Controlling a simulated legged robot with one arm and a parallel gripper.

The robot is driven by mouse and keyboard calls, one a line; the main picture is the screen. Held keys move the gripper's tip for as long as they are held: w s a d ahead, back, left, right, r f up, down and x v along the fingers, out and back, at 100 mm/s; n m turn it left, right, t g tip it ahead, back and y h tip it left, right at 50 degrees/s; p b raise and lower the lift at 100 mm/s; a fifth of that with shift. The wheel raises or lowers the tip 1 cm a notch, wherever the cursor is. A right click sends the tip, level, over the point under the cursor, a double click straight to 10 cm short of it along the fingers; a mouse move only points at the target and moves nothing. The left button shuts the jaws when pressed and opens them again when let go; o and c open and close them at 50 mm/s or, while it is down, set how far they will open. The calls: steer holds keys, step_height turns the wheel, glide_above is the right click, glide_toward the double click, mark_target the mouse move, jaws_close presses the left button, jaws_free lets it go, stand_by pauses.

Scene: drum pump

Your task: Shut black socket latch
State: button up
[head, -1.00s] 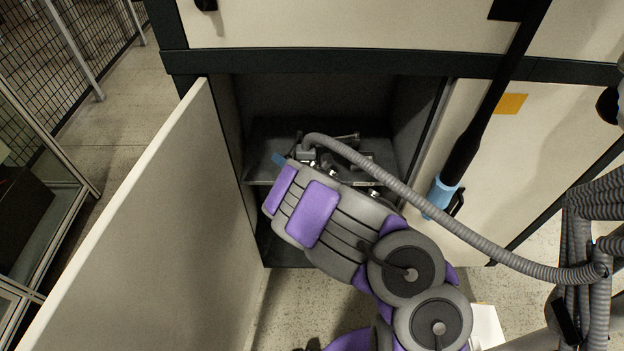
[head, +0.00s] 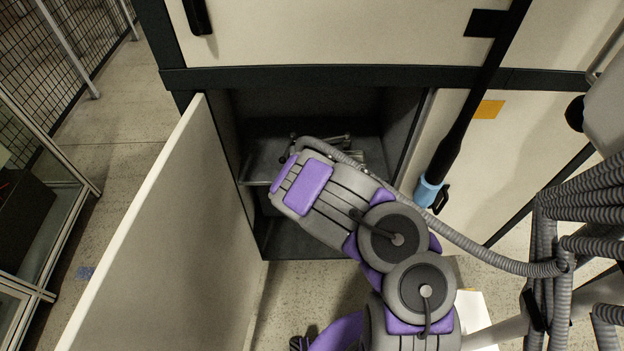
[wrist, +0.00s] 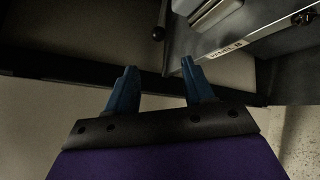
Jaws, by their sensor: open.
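A small black latch-like lever (head: 440,199) sits beside a light blue collar (head: 428,192) at the lower end of a black pole, in the head view. I cannot tell whether this lever is the socket latch or whether it is shut. My gripper (wrist: 157,78) shows in the wrist view with its two blue fingers apart and nothing between them. In the head view my forearm hides the fingers, at the mouth of the open cabinet, left of the pole.
An open cabinet (head: 310,105) holds a shelf with metal fittings (head: 335,142), partly hidden by my arm. Its open door (head: 165,240) stands to the left. A labelled shelf edge (wrist: 225,48) is close right of the fingers.

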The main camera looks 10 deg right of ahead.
steer(key=shift+p+v, duration=1.6)
steer(key=shift+v, duration=0.3)
